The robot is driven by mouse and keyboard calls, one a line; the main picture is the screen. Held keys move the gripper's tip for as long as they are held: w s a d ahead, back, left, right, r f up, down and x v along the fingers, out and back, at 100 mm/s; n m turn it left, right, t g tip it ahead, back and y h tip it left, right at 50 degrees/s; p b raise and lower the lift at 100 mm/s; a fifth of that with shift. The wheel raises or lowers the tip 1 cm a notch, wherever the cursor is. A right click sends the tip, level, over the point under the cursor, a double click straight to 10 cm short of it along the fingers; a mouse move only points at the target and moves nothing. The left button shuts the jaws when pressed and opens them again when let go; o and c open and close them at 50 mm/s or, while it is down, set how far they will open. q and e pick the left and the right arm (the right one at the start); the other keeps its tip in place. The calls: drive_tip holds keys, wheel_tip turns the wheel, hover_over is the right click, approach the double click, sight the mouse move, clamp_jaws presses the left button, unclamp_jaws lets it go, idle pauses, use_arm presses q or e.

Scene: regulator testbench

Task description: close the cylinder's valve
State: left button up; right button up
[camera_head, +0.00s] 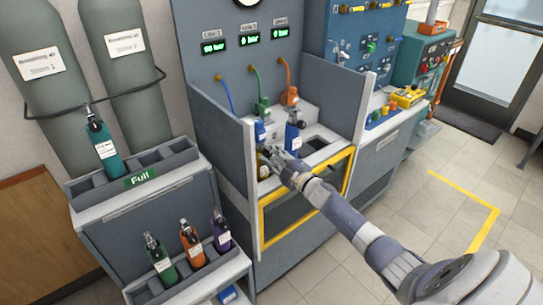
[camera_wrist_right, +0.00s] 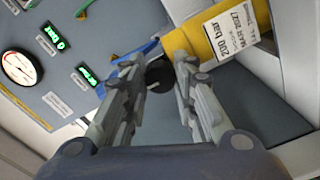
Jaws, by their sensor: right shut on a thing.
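A yellow cylinder (camera_wrist_right: 186,42) with a white "200 bar" label lies across the top of the right wrist view. In the head view a small part of it (camera_head: 264,171) shows in the testbench bay, beside my gripper. A round black valve knob (camera_wrist_right: 159,77) is between my right gripper's fingers (camera_wrist_right: 158,66), beside the yellow cylinder. My right gripper also shows in the head view (camera_head: 274,158); it is shut on the knob. Its fingers and wrist hide much of the cylinder's top. My left gripper is not in view.
A blue cylinder (camera_head: 293,133) stands just right of my gripper in the bay. Grey side walls (camera_head: 227,165) and a yellow-edged front (camera_head: 305,198) bound the bay. A rack (camera_head: 150,195) with several small cylinders stands left. The floor at right is clear.

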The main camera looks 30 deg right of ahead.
drive_tip(key=o, duration=1.1)
drive_tip(key=shift+f, duration=0.1)
drive_tip(key=s, duration=0.8)
drive_tip(key=s+d, duration=0.1)
drive_tip(key=s, duration=0.3)
